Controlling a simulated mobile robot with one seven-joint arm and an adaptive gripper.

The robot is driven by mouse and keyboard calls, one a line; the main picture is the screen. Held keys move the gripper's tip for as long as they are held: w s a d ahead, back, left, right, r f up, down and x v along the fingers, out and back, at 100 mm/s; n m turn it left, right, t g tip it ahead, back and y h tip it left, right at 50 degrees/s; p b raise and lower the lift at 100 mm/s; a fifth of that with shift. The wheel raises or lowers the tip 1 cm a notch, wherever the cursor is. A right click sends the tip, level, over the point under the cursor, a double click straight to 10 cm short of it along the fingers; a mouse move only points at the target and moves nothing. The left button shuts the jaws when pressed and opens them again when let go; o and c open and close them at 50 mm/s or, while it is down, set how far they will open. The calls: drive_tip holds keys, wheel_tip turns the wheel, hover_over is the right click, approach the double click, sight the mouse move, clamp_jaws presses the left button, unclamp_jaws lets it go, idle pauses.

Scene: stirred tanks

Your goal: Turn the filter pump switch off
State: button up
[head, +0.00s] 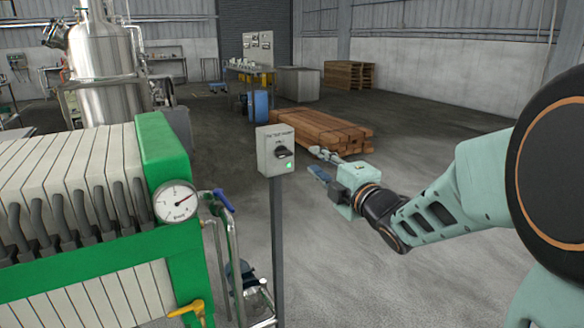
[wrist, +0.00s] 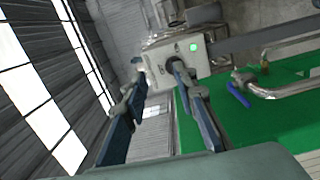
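The filter pump switch box (head: 268,160) is a pale grey box on a dark post, with a dark rotary knob (head: 283,152) and a lit green lamp (head: 290,165). In the head view my gripper (head: 318,162) is to the right of the box, apart from it, fingers toward it. In the wrist view the box (wrist: 210,68) is beyond the fingertips and its green lamp is lit. My gripper (wrist: 158,76) is open and empty there. The right finger partly hides the knob. The knob's exact angle is hard to read.
A green-framed filter press (head: 165,150) with a pressure gauge (head: 176,202) stands at the left. Pipes with a blue valve handle (head: 223,200) and a yellow handle (head: 188,309) are below. Stacked timber (head: 320,130) lies behind. The floor right of the post is open.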

sight(286, 156)
drive_tip(key=shift+n+g+y, duration=0.5)
drive_tip(key=shift+n+y, duration=0.1)
drive_tip(key=shift+n, duration=0.1)
drive_tip(key=w+a, duration=0.2)
drive_tip(key=w+a+f, duration=0.1)
drive_tip(key=w+a, duration=0.2)
drive_tip(key=w+a+b, duration=0.1)
drive_tip(key=w+a, duration=0.1)
drive_tip(key=a, duration=0.1)
drive_tip(key=shift+w+f, duration=0.35)
drive_tip(key=shift+f, duration=0.05)
clamp_jaws()
